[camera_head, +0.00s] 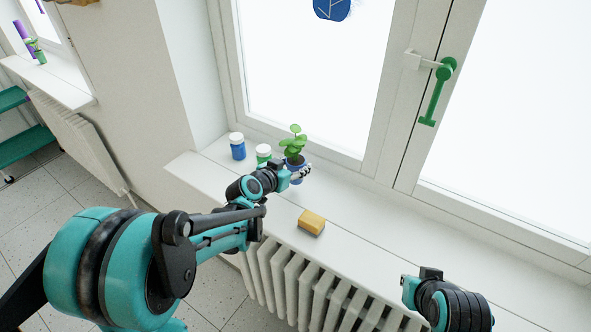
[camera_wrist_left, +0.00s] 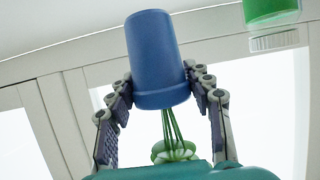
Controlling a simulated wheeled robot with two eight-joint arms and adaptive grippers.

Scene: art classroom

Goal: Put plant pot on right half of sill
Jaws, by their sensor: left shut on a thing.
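The plant pot (camera_head: 297,168) is small and blue, with a green leafy plant (camera_head: 294,143) in it. It is at the left part of the white sill (camera_head: 420,238), in front of the window. My left gripper (camera_head: 301,173) is shut on the pot. In the left wrist view, the blue pot (camera_wrist_left: 152,60) sits between the two fingers (camera_wrist_left: 161,92) and appears upside down. I cannot tell if its base touches the sill. My right gripper (camera_head: 407,288) is in front of the sill at the lower right, apart from the pot; its jaws are not clear.
A blue jar (camera_head: 237,147) and a green jar (camera_head: 263,153) stand left of the pot. A yellow sponge (camera_head: 311,222) lies on the sill near the front edge. The sill's right part is clear. A green window handle (camera_head: 437,92) hangs above it; a radiator (camera_head: 300,285) is below.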

